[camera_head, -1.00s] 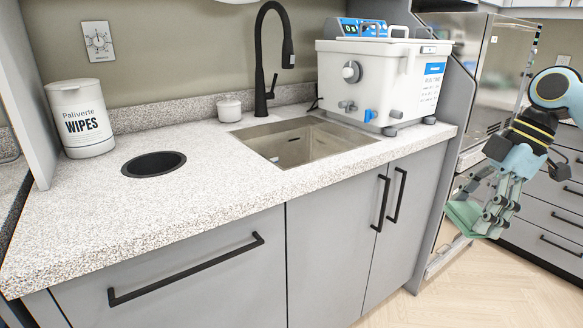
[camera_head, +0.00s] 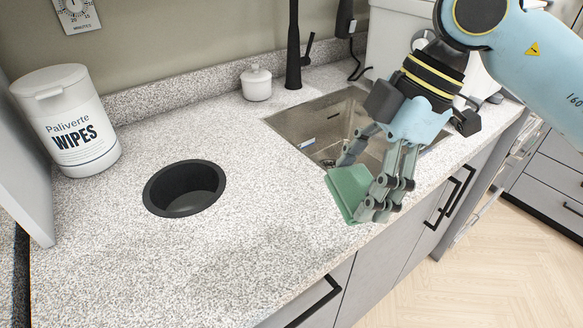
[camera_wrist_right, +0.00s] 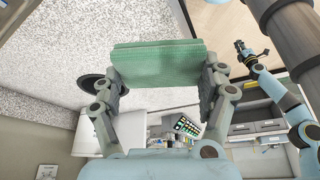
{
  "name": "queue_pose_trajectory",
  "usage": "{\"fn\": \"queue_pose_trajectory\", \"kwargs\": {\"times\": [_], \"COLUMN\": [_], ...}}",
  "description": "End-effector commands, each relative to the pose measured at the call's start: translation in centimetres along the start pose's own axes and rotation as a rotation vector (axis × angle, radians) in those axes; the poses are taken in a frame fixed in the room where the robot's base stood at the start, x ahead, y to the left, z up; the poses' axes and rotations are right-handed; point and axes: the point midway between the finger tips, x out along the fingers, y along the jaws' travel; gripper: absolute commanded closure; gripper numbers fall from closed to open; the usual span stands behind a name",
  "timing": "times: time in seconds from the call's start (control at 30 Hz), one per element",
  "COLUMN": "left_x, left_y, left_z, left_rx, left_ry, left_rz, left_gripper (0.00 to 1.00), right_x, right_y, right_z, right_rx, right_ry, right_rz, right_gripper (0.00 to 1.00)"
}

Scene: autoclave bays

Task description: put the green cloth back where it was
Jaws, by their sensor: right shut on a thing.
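The green cloth (camera_head: 348,190) is a folded pad held in my right gripper (camera_head: 367,186). The gripper is shut on it, above the front part of the counter and in front of the sink (camera_head: 325,118). In the right wrist view the cloth (camera_wrist_right: 158,64) spans between the two fingers of the right gripper (camera_wrist_right: 160,78). Whether it touches the counter is hard to tell, but it looks raised. My left gripper (camera_wrist_right: 240,46) seems to show small at the upper right of the wrist view, and its jaws are too small to read.
The speckled counter (camera_head: 240,240) has a round black opening (camera_head: 184,188) left of the cloth. A white wipes tub (camera_head: 66,120) stands at the back left. A small white lidded jar (camera_head: 256,83) and black faucet (camera_head: 293,50) stand behind the sink. Open counter lies around the black opening.

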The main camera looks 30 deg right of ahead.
Motion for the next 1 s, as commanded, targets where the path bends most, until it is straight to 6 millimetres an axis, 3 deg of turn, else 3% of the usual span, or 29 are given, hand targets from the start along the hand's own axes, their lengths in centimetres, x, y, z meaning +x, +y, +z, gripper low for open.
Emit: {"fn": "queue_pose_trajectory", "kwargs": {"times": [0.23, 0.5, 0.7, 1.0], "left_x": [0.0, 0.0, 0.0, -0.3], "left_y": [0.3, 0.3, 0.3, 0.2], "left_z": [2.9, 2.3, 0.9, 1.3], "left_rx": [0.001, 0.000, 0.000, 0.000], "left_ry": [-0.041, -0.033, -0.012, -0.018], "left_rz": [0.003, 0.003, 0.003, 0.003], "left_gripper": [1.00, 1.00, 1.00, 1.00], "right_x": [3.2, 6.9, 7.9, 11.3], "right_y": [4.4, 9.8, 10.9, 10.8], "right_z": [-0.6, -0.6, -0.5, 0.9], "right_rx": [0.007, 0.003, 0.000, 0.001], "right_ry": [0.010, 0.004, 0.002, 0.002], "right_rz": [0.000, 0.000, 0.001, 0.001], "right_gripper": [0.58, 0.58, 0.58, 0.58]}}
